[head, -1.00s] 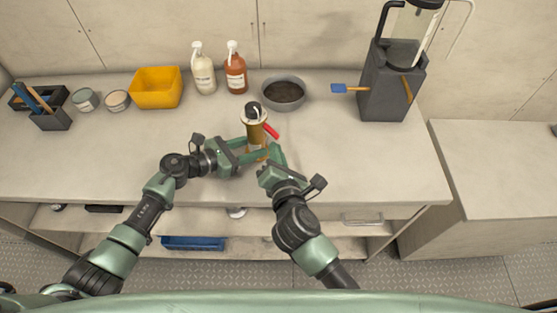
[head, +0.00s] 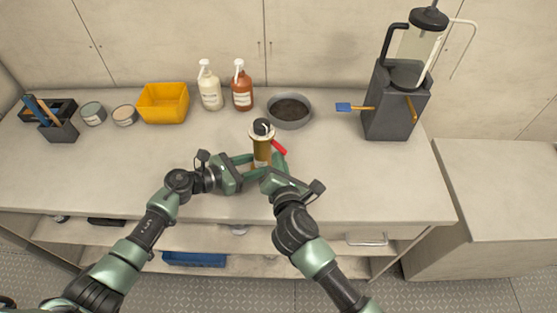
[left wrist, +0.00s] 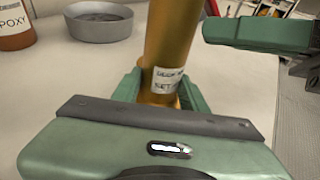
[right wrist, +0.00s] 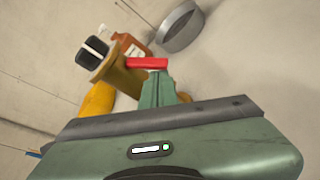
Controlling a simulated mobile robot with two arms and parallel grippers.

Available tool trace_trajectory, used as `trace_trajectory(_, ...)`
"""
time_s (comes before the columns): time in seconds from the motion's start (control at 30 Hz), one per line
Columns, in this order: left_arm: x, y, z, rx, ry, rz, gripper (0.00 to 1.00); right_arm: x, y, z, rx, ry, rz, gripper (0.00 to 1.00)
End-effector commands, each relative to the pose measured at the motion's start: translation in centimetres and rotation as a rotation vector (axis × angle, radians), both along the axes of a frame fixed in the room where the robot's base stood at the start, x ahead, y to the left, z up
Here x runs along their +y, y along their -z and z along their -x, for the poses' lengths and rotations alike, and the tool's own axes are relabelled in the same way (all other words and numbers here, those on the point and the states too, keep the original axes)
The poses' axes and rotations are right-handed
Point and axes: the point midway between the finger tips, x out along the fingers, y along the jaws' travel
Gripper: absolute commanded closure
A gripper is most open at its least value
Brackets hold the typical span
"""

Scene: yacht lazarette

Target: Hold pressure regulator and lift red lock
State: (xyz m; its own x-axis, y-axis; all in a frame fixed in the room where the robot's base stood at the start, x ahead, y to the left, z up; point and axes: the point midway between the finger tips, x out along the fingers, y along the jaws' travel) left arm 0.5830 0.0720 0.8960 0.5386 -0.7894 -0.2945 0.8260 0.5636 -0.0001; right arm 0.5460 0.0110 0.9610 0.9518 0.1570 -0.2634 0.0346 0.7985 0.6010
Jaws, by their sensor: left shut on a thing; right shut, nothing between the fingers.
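The pressure regulator (head: 262,151) is a brass-coloured upright cylinder with a black knob on top, standing near the front of the counter. The red lock (head: 279,147) is a short bar sticking out to the right below the knob. My left gripper (head: 259,164) is shut around the lower body; its fingers flank the labelled cylinder (left wrist: 166,60) in the left wrist view. My right gripper (right wrist: 162,85) is shut and empty. Its fingertips are just below the red lock (right wrist: 147,63) in the right wrist view; I cannot tell whether they touch it.
Behind the regulator stand a grey bowl (head: 289,122), a red-brown pump bottle (head: 242,93), a white pump bottle (head: 210,95) and a yellow bin (head: 152,112). A dark grey machine (head: 391,111) stands at the right. The counter (head: 365,180) right of my right gripper is clear.

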Motion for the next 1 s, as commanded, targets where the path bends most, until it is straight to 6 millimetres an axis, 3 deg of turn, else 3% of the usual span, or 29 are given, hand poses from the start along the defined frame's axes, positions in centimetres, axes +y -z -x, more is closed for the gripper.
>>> trace_trajectory(0.37, 0.2, 0.2, 0.0, 0.002, -0.002, -0.005, 1.00, -0.4, -0.4, 0.0, 0.004, 0.002, 0.105, 1.00)
trace_trajectory(0.8, 0.2, 0.3, 0.0, 0.003, -0.003, -0.005, 1.00, -1.2, -1.3, 0.1, 0.020, 0.001, 0.435, 1.00)
trace_trajectory(1.0, 0.2, 0.3, 0.0, 0.003, -0.003, -0.005, 1.00, -1.2, -1.3, 0.1, 0.019, 0.000, 0.431, 1.00)
